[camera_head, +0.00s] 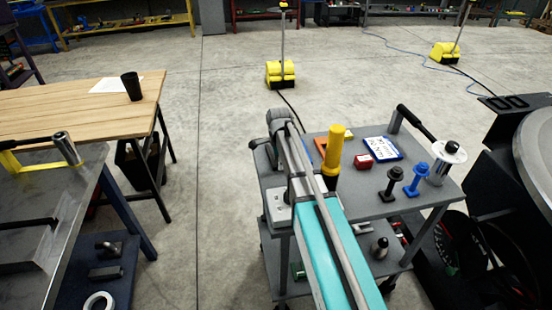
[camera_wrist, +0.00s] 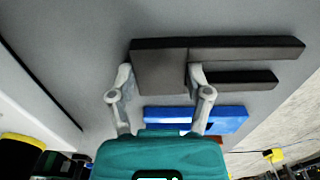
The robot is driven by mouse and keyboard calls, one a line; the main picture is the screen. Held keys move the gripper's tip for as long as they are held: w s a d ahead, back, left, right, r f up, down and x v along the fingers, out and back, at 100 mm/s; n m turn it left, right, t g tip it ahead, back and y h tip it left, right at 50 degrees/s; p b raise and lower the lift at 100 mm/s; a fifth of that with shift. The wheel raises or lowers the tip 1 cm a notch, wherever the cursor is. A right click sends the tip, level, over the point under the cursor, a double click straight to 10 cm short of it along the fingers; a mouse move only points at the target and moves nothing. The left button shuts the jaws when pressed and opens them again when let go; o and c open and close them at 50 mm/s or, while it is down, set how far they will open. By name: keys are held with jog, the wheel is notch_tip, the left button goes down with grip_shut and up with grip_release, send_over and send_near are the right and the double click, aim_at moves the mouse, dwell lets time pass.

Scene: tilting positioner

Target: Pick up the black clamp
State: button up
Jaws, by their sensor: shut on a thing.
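The black clamp (camera_wrist: 160,70) shows in the wrist view as a dark block with a long bar running right and a shorter bar below it. My gripper (camera_wrist: 160,78) has a finger at each side of the block and is shut on it. A grey surface lies behind the clamp; I cannot tell whether the clamp touches it. In the head view my arm reaches over the left end of the grey trolley (camera_head: 385,208), and it hides the fingers and most of what they hold.
A blue thing (camera_wrist: 228,118) lies close below the clamp in the wrist view. A wooden table (camera_head: 60,105) stands left.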

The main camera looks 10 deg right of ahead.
jog(key=shift+c, duration=0.9)
jog(key=shift+r, duration=0.1)
notch_tip(320, 180, up, 2)
jog(key=p, duration=0.3)
jog(key=shift+r, duration=0.25)
jog(key=s+r+p, duration=1)
jog(key=s, duration=0.4)
jog(key=shift+r, duration=0.1)
jog(key=shift+r, duration=0.1)
notch_tip(320, 180, up, 7)
jog(key=p, duration=0.7)
